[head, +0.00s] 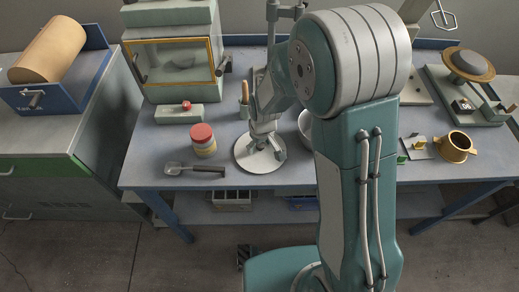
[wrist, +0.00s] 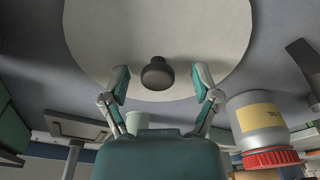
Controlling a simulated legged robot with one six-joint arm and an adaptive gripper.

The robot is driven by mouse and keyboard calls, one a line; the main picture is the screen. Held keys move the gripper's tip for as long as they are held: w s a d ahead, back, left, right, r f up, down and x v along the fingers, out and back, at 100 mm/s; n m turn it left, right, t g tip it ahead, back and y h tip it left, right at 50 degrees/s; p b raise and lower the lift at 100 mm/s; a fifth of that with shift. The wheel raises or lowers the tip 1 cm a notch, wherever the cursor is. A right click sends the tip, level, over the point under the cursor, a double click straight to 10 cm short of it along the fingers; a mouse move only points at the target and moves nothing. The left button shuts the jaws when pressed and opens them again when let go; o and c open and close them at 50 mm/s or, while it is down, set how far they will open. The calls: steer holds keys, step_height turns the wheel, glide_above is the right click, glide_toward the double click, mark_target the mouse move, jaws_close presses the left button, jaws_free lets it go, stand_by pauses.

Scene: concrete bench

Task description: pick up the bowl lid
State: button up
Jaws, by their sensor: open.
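The bowl lid (head: 246,163) is a pale grey disc lying on the bench, left of centre in the head view. In the wrist view the lid (wrist: 205,28) fills the top middle, with a dark round knob (wrist: 157,74) on it. My gripper (head: 266,137) is over the lid and partly covers it in the head view. In the wrist view my gripper (wrist: 162,82) is open, with one finger on each side of the knob and a gap at both sides. A pale bowl (head: 304,122) is mostly hidden behind my arm.
Left of the lid are a red-capped jar (head: 203,142) and a dark-handled scoop (head: 196,169); the jar also shows in the wrist view (wrist: 258,112). A glass-fronted cabinet (head: 176,62) stands behind. A brass cup (head: 456,147) is at right. The bench front is bare.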

steer(key=shift+d, duration=0.1)
jaws_close()
steer(key=shift+r, duration=0.15)
